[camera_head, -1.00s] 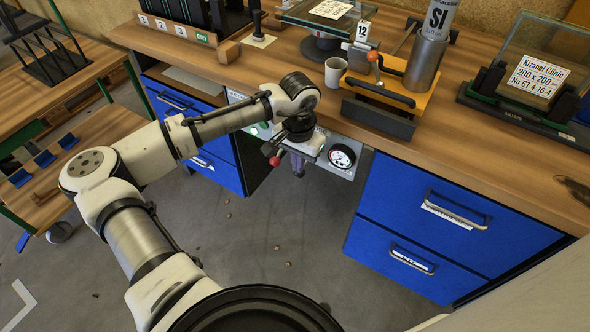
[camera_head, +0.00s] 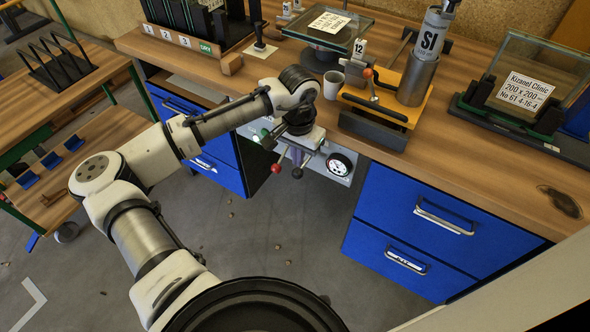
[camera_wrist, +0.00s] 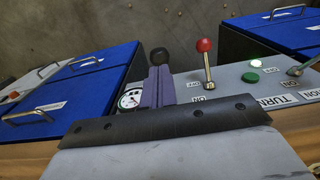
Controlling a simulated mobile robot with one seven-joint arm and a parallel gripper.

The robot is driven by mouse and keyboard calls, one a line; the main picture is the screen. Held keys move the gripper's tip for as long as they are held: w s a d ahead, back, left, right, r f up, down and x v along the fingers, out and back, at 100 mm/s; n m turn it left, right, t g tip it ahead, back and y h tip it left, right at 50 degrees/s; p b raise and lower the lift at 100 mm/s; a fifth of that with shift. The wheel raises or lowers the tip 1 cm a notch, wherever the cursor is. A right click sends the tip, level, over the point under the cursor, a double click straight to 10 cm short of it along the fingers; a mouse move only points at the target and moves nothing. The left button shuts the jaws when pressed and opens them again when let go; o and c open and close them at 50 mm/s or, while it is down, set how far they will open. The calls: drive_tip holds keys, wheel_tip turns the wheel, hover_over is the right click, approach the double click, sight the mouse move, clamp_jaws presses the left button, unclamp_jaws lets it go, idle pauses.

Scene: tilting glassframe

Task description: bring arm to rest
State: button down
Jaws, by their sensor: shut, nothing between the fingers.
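My gripper (camera_head: 298,157) hangs at the front edge of the workbench (camera_head: 470,175), over the control panel. Its purple fingers (camera_wrist: 159,87) are together with nothing between them, pointing toward the panel. A black-knobbed lever (camera_wrist: 159,56) shows just beyond the fingertips; whether they touch cannot be told. A red-knobbed lever (camera_wrist: 204,46) stands to the right of the fingers in the wrist view, and its knob shows below my gripper in the head view (camera_head: 297,173). My arm (camera_head: 150,160) reaches out bent from the lower left.
A round gauge (camera_head: 339,164) sits right of my gripper. Behind it on the bench are a white cup (camera_head: 333,85), a yellow fixture (camera_head: 410,104) holding a metal cylinder (camera_head: 416,80), and a framed glass panel (camera_head: 525,85). Blue drawers (camera_head: 430,220) lie below. Open floor (camera_head: 270,240) lies underneath.

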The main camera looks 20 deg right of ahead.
drive_tip(key=shift+r, duration=0.7)
drive_tip(key=shift+f, duration=0.1)
